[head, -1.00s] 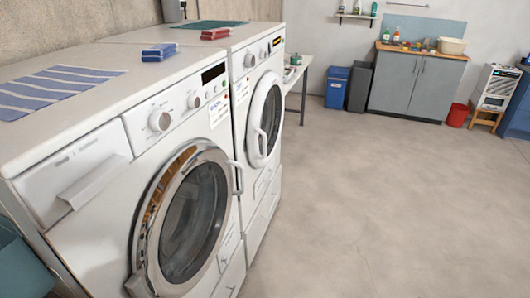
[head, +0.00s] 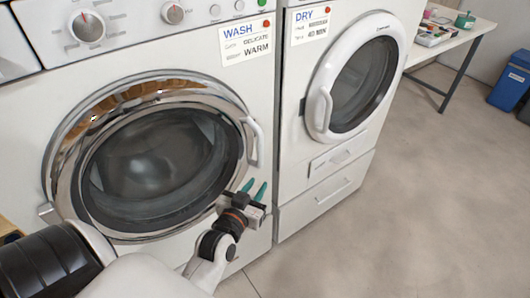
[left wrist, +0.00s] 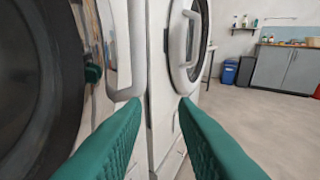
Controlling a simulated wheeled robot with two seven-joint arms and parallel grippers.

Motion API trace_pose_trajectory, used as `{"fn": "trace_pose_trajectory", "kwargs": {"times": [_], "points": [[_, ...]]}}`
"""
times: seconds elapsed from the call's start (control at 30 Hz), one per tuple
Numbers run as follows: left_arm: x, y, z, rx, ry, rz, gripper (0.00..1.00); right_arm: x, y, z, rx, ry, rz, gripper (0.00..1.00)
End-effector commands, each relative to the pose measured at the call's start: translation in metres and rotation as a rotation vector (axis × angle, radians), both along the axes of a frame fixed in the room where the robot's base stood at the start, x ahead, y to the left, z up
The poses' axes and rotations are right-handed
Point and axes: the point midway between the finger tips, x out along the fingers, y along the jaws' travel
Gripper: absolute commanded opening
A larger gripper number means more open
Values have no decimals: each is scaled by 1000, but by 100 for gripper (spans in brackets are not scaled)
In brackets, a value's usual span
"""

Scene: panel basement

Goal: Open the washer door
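The washer (head: 215,75) is the left machine, with a WASH label (head: 246,40). Its round glass door (head: 150,165) has a chrome rim and looks shut. The white door handle (head: 254,142) is on the door's right side. My left gripper (head: 254,187), with teal fingers, is open and empty just below the handle's lower end. In the left wrist view the handle (left wrist: 118,60) stands just beyond the left fingertip, not between the fingers of the gripper (left wrist: 160,103). I cannot tell if they touch. My right gripper is out of view.
The dryer (head: 295,110) stands close on the right, its round door (head: 357,75) shut, with drawers below. A table (head: 445,38) with small items and a blue bin (head: 510,82) are farther right. The floor (head: 400,200) in front is clear.

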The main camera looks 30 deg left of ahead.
Motion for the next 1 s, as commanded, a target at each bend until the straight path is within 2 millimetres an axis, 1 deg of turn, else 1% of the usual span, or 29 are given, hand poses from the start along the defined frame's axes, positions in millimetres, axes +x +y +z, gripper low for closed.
{"fn": "trace_pose_trajectory", "kwargs": {"times": [0.03, 0.1, 0.2, 0.23, 0.37, 0.7, 0.8, 0.9, 1.0], "points": [[-3, 6, 17, 10, -50, 16, 26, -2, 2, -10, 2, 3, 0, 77], [-7, 12, 40, 25, -99, 31, 26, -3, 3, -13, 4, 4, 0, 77], [-9, 16, 59, 37, -136, 42, 26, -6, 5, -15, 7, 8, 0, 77], [-9, 17, 62, 38, -142, 44, 26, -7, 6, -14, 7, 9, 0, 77], [4, 20, 66, 39, -149, 45, 26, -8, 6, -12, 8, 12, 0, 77], [69, 33, 66, 38, -149, 45, 26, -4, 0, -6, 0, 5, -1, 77], [85, 36, 65, 38, -147, 45, 26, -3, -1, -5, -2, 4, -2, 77], [96, 38, 64, 38, -147, 45, 26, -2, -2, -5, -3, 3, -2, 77], [103, 39, 64, 38, -146, 45, 26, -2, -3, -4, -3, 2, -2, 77]]}}
